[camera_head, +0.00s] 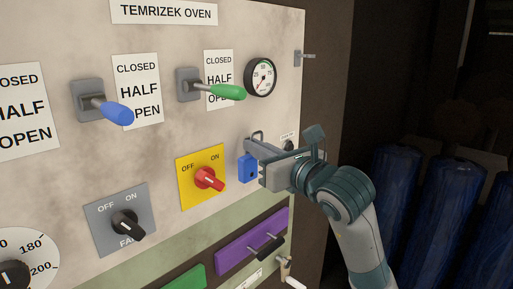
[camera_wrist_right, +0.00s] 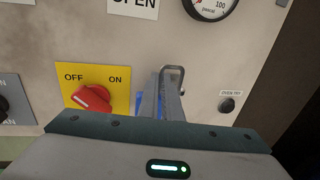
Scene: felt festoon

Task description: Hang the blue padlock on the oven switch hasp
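The blue padlock (camera_head: 247,168) is at the tips of my right gripper (camera_head: 258,166), close in front of the oven panel, right of the red switch (camera_head: 209,179) on its yellow plate. In the right wrist view the fingers (camera_wrist_right: 165,108) are close together, with blue parts of the padlock (camera_wrist_right: 139,104) showing beside and between them. The fingers hide most of it. A grey metal loop (camera_head: 256,137) stands just above the padlock, and also shows beyond the fingertips in the wrist view (camera_wrist_right: 172,72). I cannot tell whether it is the hasp or the shackle. My left gripper is out of view.
A small black knob (camera_wrist_right: 227,105) sits right of the fingers under a small label. A gauge (camera_head: 261,77) and the green lever (camera_head: 226,92) are above. Blue cylinders (camera_head: 455,195) stand at the right.

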